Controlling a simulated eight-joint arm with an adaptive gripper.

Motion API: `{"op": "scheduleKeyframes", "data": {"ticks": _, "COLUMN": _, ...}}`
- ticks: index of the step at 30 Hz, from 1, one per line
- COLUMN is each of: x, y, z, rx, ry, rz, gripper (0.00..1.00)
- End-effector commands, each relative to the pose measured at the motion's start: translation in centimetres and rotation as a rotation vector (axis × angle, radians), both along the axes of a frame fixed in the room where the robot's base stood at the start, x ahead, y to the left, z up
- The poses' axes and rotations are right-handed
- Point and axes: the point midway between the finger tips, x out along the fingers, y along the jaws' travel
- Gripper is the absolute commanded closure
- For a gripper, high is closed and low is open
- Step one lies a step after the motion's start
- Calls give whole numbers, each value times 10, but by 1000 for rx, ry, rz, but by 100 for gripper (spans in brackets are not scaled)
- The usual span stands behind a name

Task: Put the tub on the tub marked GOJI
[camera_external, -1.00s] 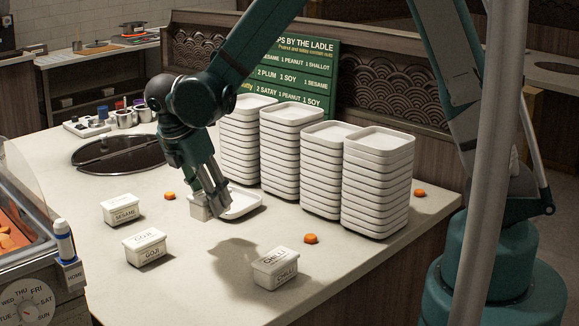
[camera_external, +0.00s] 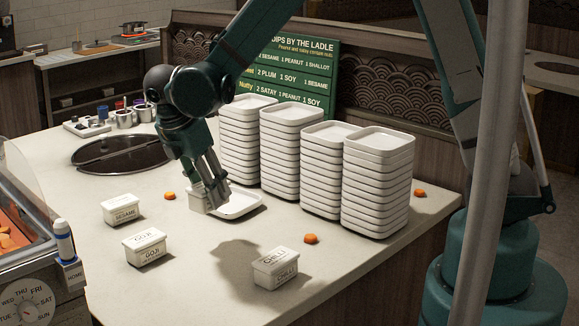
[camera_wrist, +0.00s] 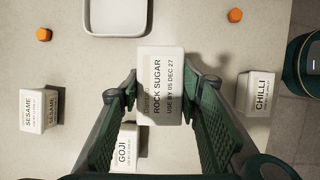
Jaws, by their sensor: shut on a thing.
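My gripper (camera_external: 212,198) is shut on a white tub labelled ROCK SUGAR; in the wrist view the tub (camera_wrist: 160,88) sits between the fingertips (camera_wrist: 160,92). The tub marked GOJI (camera_external: 145,247) stands on the counter, in front and to the left of my gripper. In the wrist view the GOJI tub (camera_wrist: 124,150) is below the held tub, partly covered by it and a finger.
A SESAME tub (camera_external: 122,210) and a CHILLI tub (camera_external: 275,268) stand on either side of GOJI. A white tray (camera_external: 243,205) and tall stacks of trays (camera_external: 375,190) are behind. Small orange pieces (camera_external: 311,238) lie about. The counter between the tubs is clear.

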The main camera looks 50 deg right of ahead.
Motion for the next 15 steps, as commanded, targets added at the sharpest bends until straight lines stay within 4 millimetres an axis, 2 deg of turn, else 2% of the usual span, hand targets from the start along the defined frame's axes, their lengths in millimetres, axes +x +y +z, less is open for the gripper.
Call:
{"op": "scheduleKeyframes", "data": {"ticks": 5, "x": 9, "y": 17, "z": 8, "rx": 0, "ry": 0, "rz": 31, "gripper": 82}}
{"op": "scheduleKeyframes", "data": {"ticks": 8, "x": 17, "y": 35, "z": 15, "rx": 0, "ry": 0, "rz": 65, "gripper": 82}}
{"op": "scheduleKeyframes", "data": {"ticks": 15, "x": 41, "y": 95, "z": 37, "rx": 1, "ry": 0, "rz": 177, "gripper": 82}}
